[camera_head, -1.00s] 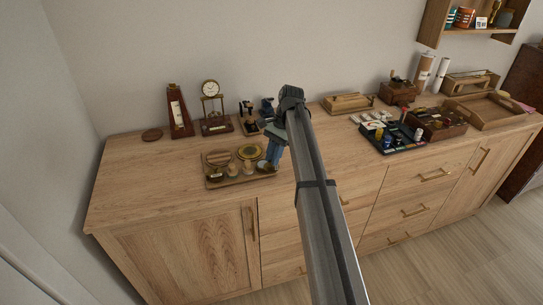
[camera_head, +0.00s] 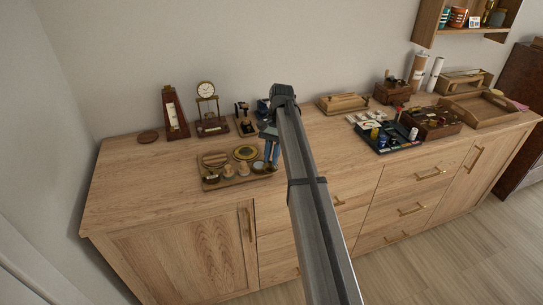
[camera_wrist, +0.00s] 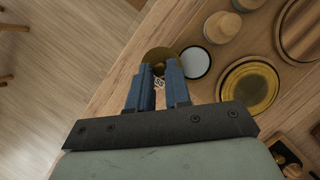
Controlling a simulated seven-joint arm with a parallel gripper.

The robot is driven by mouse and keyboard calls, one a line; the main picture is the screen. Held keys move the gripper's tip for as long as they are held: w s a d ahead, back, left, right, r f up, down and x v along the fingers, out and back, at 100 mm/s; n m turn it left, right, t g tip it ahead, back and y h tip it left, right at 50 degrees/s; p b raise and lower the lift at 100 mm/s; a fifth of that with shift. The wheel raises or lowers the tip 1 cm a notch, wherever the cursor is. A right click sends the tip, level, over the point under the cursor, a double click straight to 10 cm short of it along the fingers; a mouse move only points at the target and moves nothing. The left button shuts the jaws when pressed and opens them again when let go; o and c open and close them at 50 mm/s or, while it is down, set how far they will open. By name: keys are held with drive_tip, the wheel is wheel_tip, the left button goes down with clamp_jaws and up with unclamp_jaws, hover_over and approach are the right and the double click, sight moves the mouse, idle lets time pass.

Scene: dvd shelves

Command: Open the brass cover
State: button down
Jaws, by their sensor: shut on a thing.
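In the wrist view the brass cover (camera_wrist: 158,54) is a small round brass-coloured disc at the tips of my gripper (camera_wrist: 159,70), whose blue fingers are shut on it. The cover stands beside a round piece with a pale face and dark rim (camera_wrist: 195,62), which shows uncovered. Whether a hinge joins them is hidden. In the head view my gripper (camera_head: 270,160) points down at the right front of a wooden tray (camera_head: 222,184). The pale-faced piece (camera_head: 259,167) shows there just left of the fingers; the cover is too small to make out.
The tray also holds a larger brass dish (camera_head: 245,152), a wooden disc (camera_head: 214,159) and small wooden knobs (camera_head: 228,171). A clock (camera_head: 207,103) and a metronome (camera_head: 172,112) stand behind. A black tray of small items (camera_head: 384,140) lies right. The cabinet top's left is clear.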

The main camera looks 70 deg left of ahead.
drive_tip(key=shift+f, duration=0.1)
drive_tip(key=c, duration=1.1)
unclamp_jaws()
drive_tip(key=shift+w+a+r, duration=0.2)
drive_tip(key=shift+a+r, duration=0.05)
drive_tip(key=shift+r, duration=0.4)
drive_tip(key=w+a, duration=0.3)
drive_tip(key=a, duration=0.1)
drive_tip(key=w+a, duration=0.4)
drive_tip(key=shift+w+a+f, duration=0.1)
drive_tip(key=shift+w+a, duration=0.05)
drive_tip(key=shift+w, duration=0.1)
drive_tip(key=shift+w+a, duration=0.25)
drive_tip(key=shift+c, duration=0.2)
